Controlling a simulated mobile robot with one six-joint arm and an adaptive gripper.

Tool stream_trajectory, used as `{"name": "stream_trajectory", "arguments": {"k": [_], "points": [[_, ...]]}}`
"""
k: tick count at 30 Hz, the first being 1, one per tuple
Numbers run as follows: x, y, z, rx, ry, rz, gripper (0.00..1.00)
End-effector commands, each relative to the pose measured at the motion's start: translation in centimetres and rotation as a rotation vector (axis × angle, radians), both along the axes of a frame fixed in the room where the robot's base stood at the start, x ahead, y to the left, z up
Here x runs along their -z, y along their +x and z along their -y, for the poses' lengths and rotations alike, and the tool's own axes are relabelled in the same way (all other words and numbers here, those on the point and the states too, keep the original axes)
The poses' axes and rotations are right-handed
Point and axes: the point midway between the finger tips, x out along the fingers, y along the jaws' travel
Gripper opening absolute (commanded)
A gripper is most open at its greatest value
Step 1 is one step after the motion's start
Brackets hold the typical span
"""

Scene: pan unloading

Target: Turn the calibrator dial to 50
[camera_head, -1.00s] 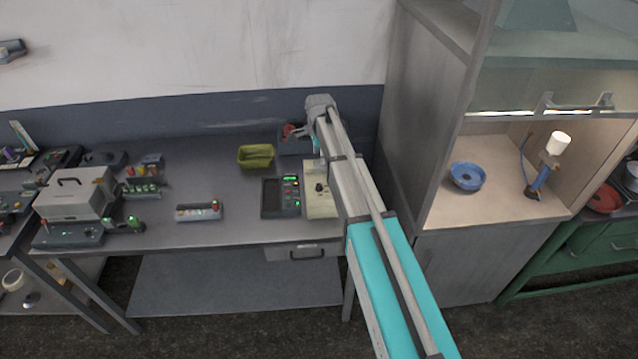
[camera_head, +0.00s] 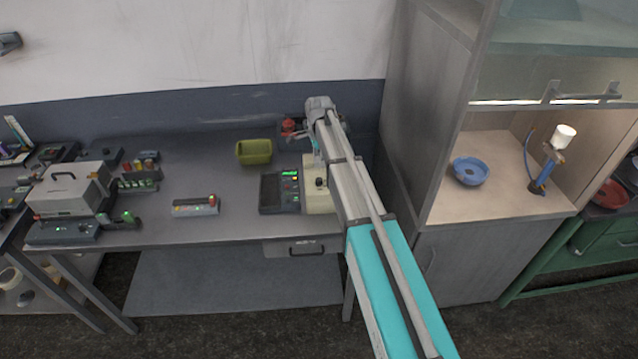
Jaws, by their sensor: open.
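The calibrator is a dark box (camera_head: 279,193) with a small green-lit display, joined to a cream panel (camera_head: 318,201) on its right. The black dial (camera_head: 320,183) sits on the cream panel; its setting is too small to read. My arm reaches in from the lower right, covering the cream panel's right side.
An olive-green bin (camera_head: 254,153) stands behind the calibrator, and a red-topped item (camera_head: 288,126) is near the wall. A small lit device (camera_head: 196,206) lies to the left, with clear bench between. A tall cabinet (camera_head: 430,150) closes off the right.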

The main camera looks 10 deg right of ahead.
Motion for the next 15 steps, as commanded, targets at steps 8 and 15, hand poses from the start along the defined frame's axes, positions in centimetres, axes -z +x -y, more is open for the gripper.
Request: {"name": "stream_trajectory", "arguments": {"k": [8, 15], "points": [[2.5, 0.0, 0.0, 0.0, 0.0, 0.0, 0.74], [4.3, 0.0, 0.0, 0.0, 0.0, 0.0, 0.74]]}}
